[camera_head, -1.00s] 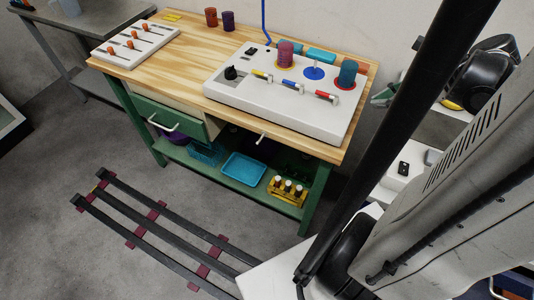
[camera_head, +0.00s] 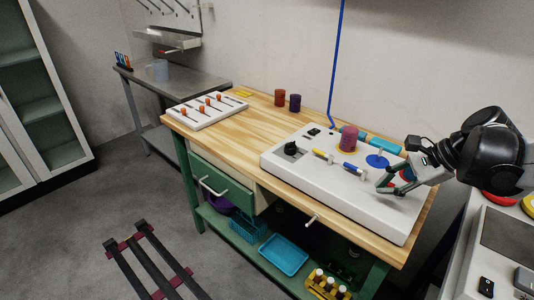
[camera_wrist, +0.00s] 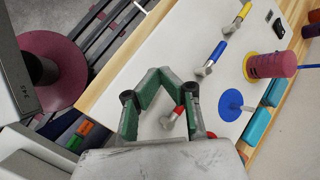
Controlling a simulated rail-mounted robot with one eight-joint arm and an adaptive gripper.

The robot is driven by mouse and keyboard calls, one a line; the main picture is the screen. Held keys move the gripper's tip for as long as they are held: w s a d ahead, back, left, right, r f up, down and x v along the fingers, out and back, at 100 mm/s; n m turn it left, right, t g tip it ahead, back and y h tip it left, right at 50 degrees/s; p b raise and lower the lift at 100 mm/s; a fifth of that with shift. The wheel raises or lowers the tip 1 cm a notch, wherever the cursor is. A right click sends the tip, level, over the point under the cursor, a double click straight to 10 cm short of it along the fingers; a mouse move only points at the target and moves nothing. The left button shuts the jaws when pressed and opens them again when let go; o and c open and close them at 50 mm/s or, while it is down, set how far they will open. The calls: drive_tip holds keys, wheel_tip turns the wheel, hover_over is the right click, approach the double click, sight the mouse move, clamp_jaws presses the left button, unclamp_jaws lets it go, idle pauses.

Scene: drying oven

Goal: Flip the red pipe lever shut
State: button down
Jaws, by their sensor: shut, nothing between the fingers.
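The red lever (camera_wrist: 173,114) is on the white panel (camera_wrist: 128,62). In the wrist view it shows through the gap framed by my finger links, with its silver pivot beside it. Its red handle slants up to the right. My gripper (camera_wrist: 164,74) has its green fingers folded together at the tips, with nothing between them. In the head view my gripper (camera_head: 382,187) is over the right part of the panel (camera_head: 330,190), and the red lever cannot be made out there. I cannot tell whether the fingers touch the lever.
A blue lever (camera_head: 352,169) and a yellow lever (camera_head: 323,155) are left of my gripper. A red ribbed cylinder (camera_head: 348,137) and a blue disc (camera_head: 377,160) are behind them. Bare wooden worktop (camera_head: 240,135) lies further left.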

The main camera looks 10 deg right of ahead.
drive_tip(key=w+a+n+b, duration=0.1)
drive_tip(key=a, duration=0.1)
drive_tip(key=w+a+f+n+b, duration=0.1)
drive_tip(key=a+n, duration=0.1)
drive_tip(key=a, duration=0.1)
drive_tip(key=a+f+n+b, duration=0.1)
drive_tip(key=a+b, duration=0.1)
drive_tip(key=shift+w+a+f+n+g, duration=0.15)
drive_tip(key=shift+w+n+g, duration=0.25)
drive_tip(key=s+a+f+n+t+h+b, duration=0.2)
drive_tip(key=s+a+f+n+h+b, duration=0.2)
drive_tip(key=s+a+n, duration=0.4)
drive_tip(key=shift+a+f+n+t+h, duration=0.4)
drive_tip(key=shift+a+n+h, duration=0.3)
drive_tip(key=shift+a+n, duration=1.45)
drive_tip(key=shift+d+n, duration=0.55)
drive_tip(key=shift+d, duration=0.05)
wheel_tip(320, 180, up, 9)
drive_tip(key=p, duration=0.9)
